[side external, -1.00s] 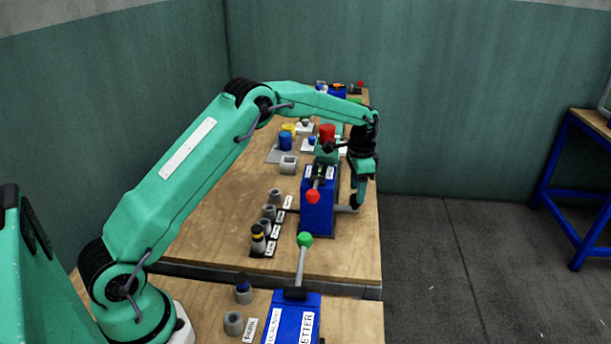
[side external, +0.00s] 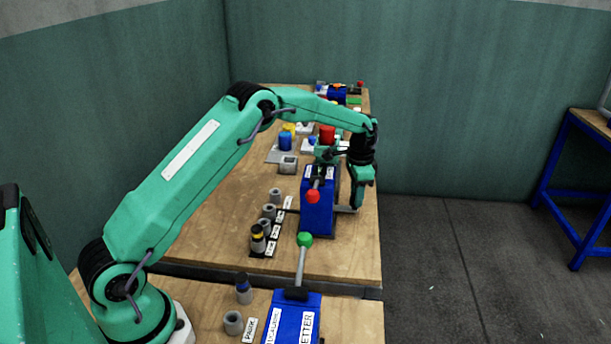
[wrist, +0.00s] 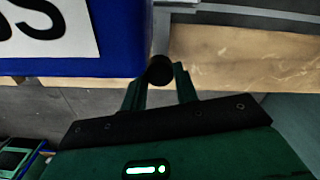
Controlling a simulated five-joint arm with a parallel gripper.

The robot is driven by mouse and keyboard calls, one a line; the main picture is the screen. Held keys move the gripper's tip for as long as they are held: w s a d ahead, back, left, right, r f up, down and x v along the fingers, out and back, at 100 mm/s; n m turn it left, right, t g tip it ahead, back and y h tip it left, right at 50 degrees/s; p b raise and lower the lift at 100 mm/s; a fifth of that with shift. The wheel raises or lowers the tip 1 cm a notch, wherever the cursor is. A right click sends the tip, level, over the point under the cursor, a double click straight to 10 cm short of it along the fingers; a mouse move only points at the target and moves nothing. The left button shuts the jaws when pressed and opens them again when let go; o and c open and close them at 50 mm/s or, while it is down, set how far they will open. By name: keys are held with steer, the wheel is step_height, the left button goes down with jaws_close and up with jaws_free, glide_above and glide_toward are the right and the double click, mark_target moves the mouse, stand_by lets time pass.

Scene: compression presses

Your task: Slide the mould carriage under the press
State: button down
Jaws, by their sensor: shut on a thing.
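The blue press (side external: 317,205) stands on the wooden bench, with a red-knobbed lever (side external: 312,196) at its top. In the wrist view its blue side (wrist: 110,55) fills the upper left, with part of a white label. A grey bar (side external: 343,209) sticks out of its right side, low down; I take it for the mould carriage's handle. My gripper (side external: 356,208) points down at the bar's outer end. In the wrist view, my gripper (wrist: 160,82) is shut on a dark round knob (wrist: 159,69). The press body hides the rest of the carriage.
A second blue press (side external: 292,318) with a green-knobbed lever (side external: 304,240) is in front. Yellow and blue parts (side external: 286,140) lie behind. The bench's right edge is close to my gripper.

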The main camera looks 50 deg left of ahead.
steer(key=shift+s+d, duration=1.5)
steer(key=shift+d, duration=0.05)
steer(key=c, duration=1.1)
jaws_free()
steer(key=shift+o, duration=0.2)
steer(key=shift+a+r, duration=0.1)
steer(key=shift+w+r, duration=0.1)
steer(key=shift+r, duration=0.35)
step_height(320, 180, up, 7)
